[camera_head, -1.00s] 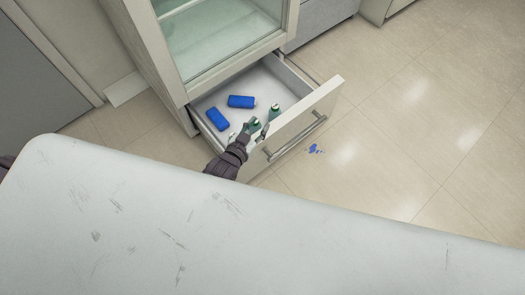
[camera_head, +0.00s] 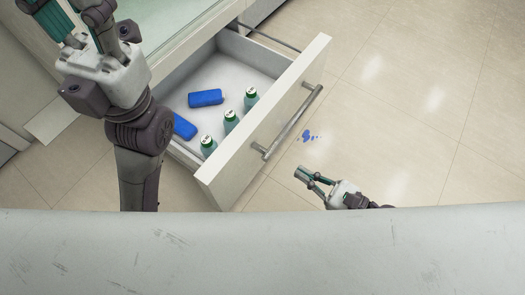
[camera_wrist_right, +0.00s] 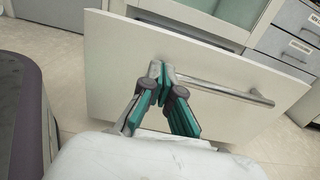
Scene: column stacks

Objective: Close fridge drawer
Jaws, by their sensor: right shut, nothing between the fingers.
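The fridge drawer (camera_head: 235,52) is pulled out below the open fridge. Its white front panel (camera_head: 230,172) carries a metal bar handle (camera_head: 290,125). My right gripper (camera_head: 302,174) is shut and empty, in front of the panel near the handle's lower end. In the right wrist view, my right gripper (camera_wrist_right: 160,72) points at the drawer front (camera_wrist_right: 120,50), with the handle (camera_wrist_right: 225,90) beside its tips. I cannot tell if they touch. My left gripper (camera_head: 75,22) is at the upper left by the fridge, its fingertips cut off by the frame's top edge.
Inside the drawer are several green bottles (camera_head: 231,121) and blue containers (camera_head: 206,98). A blue spot (camera_head: 308,136) lies on the floor. The floor at right is clear.

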